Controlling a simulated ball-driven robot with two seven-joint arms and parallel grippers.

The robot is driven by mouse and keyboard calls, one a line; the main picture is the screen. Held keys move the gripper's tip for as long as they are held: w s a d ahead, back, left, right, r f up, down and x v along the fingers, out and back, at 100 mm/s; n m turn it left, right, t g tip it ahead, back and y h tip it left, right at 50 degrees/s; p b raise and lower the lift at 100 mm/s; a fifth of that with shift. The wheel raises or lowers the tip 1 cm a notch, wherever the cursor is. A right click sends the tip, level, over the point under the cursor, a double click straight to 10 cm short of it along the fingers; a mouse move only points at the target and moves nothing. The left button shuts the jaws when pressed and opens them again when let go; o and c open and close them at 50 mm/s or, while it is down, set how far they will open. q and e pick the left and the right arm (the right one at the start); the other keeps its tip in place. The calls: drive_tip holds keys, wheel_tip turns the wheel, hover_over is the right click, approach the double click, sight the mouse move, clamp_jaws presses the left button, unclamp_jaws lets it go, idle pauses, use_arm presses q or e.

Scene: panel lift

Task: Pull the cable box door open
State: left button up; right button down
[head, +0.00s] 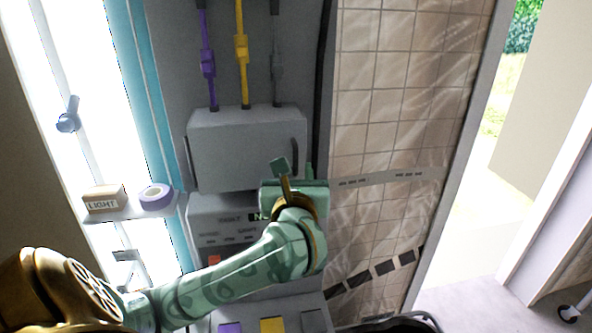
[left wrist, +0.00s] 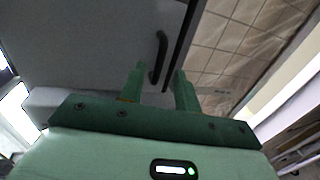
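The cable box door (head: 240,150) is a grey panel on the wall unit, and it looks closed. Its dark upright bar handle (head: 295,153) is near the door's right edge. My green left gripper (head: 293,169) is at the door's lower right, just below the handle. In the left wrist view the left gripper (left wrist: 159,75) has its two fingers apart, with nothing held. The handle (left wrist: 160,55) shows there between and beyond the fingertips, its lower end in line with the gap. I cannot tell whether a finger touches it. My right gripper is not in view.
Purple, yellow and grey cables (head: 241,55) run down into the box top. A shelf (head: 130,212) at left carries a carton marked LIGHT (head: 104,198) and a purple tape roll (head: 156,196). A tiled wall (head: 385,110) stands right of the box. Open floor lies at lower right.

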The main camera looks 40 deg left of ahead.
sight(296, 161)
use_arm(q)
drive_tip(key=shift+x, duration=1.8)
drive_tip(key=shift+s, duration=0.1)
drive_tip(key=shift+c, duration=0.2)
clamp_jaws()
